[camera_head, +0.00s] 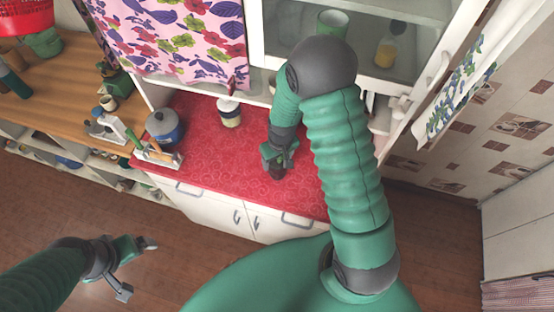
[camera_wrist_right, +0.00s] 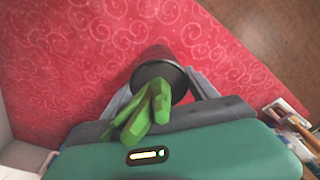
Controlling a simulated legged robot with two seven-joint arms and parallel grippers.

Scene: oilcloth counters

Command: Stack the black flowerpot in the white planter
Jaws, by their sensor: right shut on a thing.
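My right gripper (camera_head: 279,161) is over the red counter and shut on the black flowerpot (camera_head: 277,173). In the right wrist view the black flowerpot (camera_wrist_right: 156,58) sits between the two fingers, with a green plant (camera_wrist_right: 148,108) rising from it towards the camera. I cannot tell whether its base touches the counter. A small whitish pot with a dark band (camera_head: 230,113) stands upright further back and to the left on the counter; it may be the white planter. My left gripper (camera_head: 136,268) is open and empty, low over the floor at left.
A blue pot with a grey lid (camera_head: 164,127) and a rack of utensils (camera_head: 157,155) stand at the left end of the red counter (camera_head: 230,160). A glass-fronted cabinet (camera_head: 350,50) and a floral curtain (camera_head: 180,40) border the back. The counter between both pots is clear.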

